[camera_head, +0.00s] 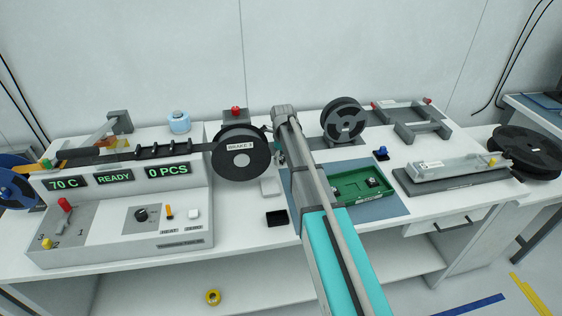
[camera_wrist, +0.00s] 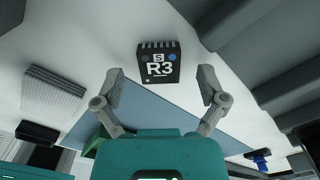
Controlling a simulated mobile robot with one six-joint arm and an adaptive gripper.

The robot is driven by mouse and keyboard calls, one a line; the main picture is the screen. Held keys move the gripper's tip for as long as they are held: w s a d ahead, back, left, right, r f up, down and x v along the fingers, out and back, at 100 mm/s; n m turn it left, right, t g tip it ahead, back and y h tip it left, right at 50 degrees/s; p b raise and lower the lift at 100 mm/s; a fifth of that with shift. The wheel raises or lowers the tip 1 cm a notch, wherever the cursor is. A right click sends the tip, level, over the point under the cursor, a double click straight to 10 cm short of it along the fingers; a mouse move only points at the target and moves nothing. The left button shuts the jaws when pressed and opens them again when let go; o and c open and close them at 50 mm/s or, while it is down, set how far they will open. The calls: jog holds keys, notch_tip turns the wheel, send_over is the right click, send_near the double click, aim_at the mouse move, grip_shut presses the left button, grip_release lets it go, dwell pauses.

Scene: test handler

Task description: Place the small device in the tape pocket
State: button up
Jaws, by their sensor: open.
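A small black square device (camera_wrist: 158,68) marked "S R3", with pale pins along one edge, shows in the wrist view against a white surface. My gripper (camera_wrist: 160,84) is open, one finger to each side of the device's near edge, with a gap on both sides. I cannot tell how far the device is from the fingertips in depth. In the head view my gripper (camera_head: 279,150) is mostly hidden behind my arm, and I cannot make out the device there.
A green tray (camera_head: 350,201) with small dark parts lies on a blue-grey mat (camera_head: 392,208). The reel (camera_head: 241,160) stands close left of my gripper. A black block (camera_head: 276,218) lies at the front.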

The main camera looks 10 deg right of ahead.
aim_at(282, 159)
jog(key=c, duration=1.1)
jog(key=shift+c, duration=0.2)
jog(key=shift+r, duration=0.1)
notch_tip(282, 159, up, 10)
jog(key=p, duration=1)
